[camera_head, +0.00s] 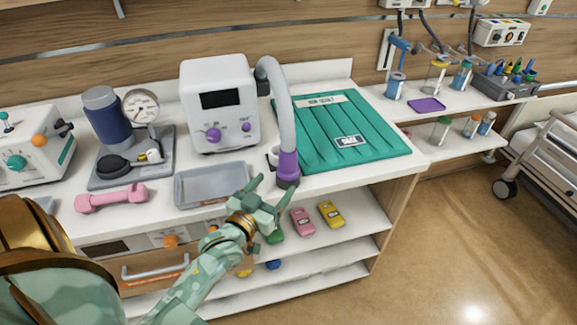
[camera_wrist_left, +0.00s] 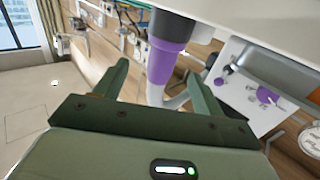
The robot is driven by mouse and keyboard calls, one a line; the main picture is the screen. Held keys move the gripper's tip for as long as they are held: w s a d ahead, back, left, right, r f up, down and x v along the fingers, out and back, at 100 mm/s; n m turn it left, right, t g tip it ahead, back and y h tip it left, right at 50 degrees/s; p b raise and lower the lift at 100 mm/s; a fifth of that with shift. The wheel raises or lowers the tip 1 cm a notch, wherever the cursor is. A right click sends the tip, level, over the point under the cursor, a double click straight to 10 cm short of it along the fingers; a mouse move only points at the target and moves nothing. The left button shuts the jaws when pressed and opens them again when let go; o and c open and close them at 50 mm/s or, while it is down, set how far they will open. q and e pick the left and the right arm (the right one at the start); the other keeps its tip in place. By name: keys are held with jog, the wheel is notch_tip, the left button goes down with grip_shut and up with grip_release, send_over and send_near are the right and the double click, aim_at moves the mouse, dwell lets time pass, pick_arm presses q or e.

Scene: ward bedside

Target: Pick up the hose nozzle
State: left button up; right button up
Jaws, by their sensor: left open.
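The hose nozzle (camera_head: 288,166) is a purple cylinder with a dark grey end, at the end of a thick light grey hose (camera_head: 277,95). The hose arches down from the right side of a white box machine (camera_head: 219,103). The nozzle hangs upright near the counter's front edge. My left gripper (camera_head: 273,190) is open and empty, just in front of and slightly below the nozzle. In the left wrist view the purple nozzle (camera_wrist_left: 167,62) shows between my two open fingers (camera_wrist_left: 158,78); I cannot tell whether they touch it. My right gripper is not in view.
A grey tray (camera_head: 211,184) and pink dumbbell (camera_head: 111,198) lie left of the nozzle. A teal ribbed mat (camera_head: 345,130) lies to the right. Below, a shelf (camera_head: 350,225) holds a pink device (camera_head: 302,221) and a yellow one (camera_head: 331,214).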

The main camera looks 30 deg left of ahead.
aim_at(286, 171)
pick_arm(q)
jog(key=w, duration=0.4)
jog(key=w+b, duration=0.1)
jog(key=w, duration=0.1)
jog(key=shift+a+f, duration=0.1)
jog(key=shift+a, duration=0.15)
jog(key=w, duration=0.2)
jog(key=w+a+b, duration=0.1)
jog(key=w, duration=0.2)
jog(key=shift+w+a+f, duration=0.1)
jog(key=shift+w, duration=0.05)
jog(key=shift+c, duration=0.6)
jog(key=c, duration=0.9)
